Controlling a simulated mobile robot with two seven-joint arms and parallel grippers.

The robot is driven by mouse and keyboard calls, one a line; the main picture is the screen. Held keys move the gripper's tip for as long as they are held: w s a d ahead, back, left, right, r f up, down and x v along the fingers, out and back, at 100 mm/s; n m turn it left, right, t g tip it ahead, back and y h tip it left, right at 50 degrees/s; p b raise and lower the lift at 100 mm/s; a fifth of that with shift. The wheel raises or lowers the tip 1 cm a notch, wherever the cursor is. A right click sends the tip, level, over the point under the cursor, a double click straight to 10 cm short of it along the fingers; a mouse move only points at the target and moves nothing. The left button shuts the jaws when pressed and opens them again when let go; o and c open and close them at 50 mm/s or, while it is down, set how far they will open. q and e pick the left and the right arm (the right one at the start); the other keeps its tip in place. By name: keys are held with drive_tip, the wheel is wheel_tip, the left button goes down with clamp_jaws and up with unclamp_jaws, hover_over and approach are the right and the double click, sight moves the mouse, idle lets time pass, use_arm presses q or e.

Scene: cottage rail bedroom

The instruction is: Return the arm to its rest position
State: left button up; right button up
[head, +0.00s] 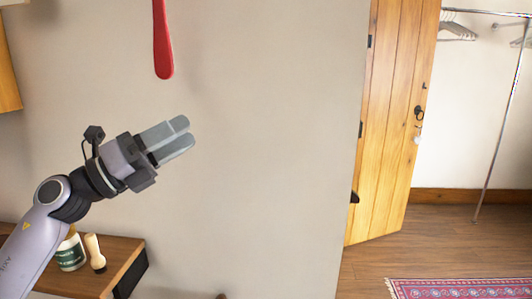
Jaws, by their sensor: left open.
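My left arm comes in from the lower left of the head view and reaches up and to the right. My left gripper (179,135) is at its end, in front of the pale wall. Its two grey fingers are a little apart with nothing between them. A red handle-like object (163,45) hangs above the gripper and apart from it; its upper part is cut off by the top of the picture. My right gripper is not in view.
A wooden shelf or table (128,262) at the lower left bears a green-and-white jar (71,254) and a light wooden object (95,253), close to my arm. An open plank door (391,120) stands right of the wall (280,150). Beyond are a clothes rail (500,110) and a patterned rug (460,288).

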use_arm(q)
drive_tip(key=s+a+f+n+t+y, duration=0.2)
drive_tip(key=f+n+t+y, duration=0.3)
drive_tip(key=f+n, duration=0.9)
drive_tip(key=s+a+f+n+t+y, duration=0.25)
drive_tip(key=f+n+y, duration=0.55)
drive_tip(key=f+n, duration=0.6)
drive_tip(key=s+f+n+g+y, duration=0.4)
drive_tip(key=s+f+n+g, duration=0.4)
drive_tip(key=s+f, duration=1.3)
wheel_tip(320, 180, down, 3)
drive_tip(key=shift+a+f+n, duration=0.1)
drive_tip(key=shift+a+n, duration=0.3)
drive_tip(key=shift+a, duration=0.05)
drive_tip(key=shift+c, duration=1.2)
